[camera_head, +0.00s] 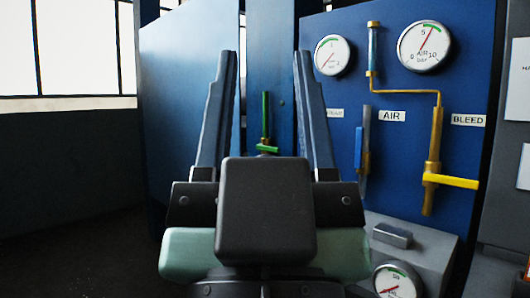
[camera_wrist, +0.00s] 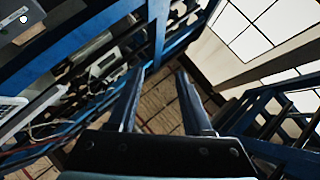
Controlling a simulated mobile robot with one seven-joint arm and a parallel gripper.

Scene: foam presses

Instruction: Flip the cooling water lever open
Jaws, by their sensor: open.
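My gripper (camera_head: 265,55) is open and empty, its two dark fingers pointing up in the head view. Between the fingers, behind them, a green lever (camera_head: 267,149) sits on a thin green upright pipe (camera_head: 265,115) on the blue panel. The lever looks short and roughly crosswise; its lower surroundings are hidden by my gripper body. No label for it is readable; a small label (camera_head: 335,113) right of my right finger is partly covered and illegible. Which lever is cooling water cannot be read. In the wrist view my open fingers (camera_wrist: 164,72) also show, with nothing between them.
Right of my gripper, a blue lever (camera_head: 358,148) hangs along its pipe beside the AIR label (camera_head: 392,116). A yellow lever (camera_head: 452,181) sticks out sideways below the BLEED label (camera_head: 468,120). Gauges (camera_head: 424,45) sit above. A grey box (camera_head: 410,245) juts out low right.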

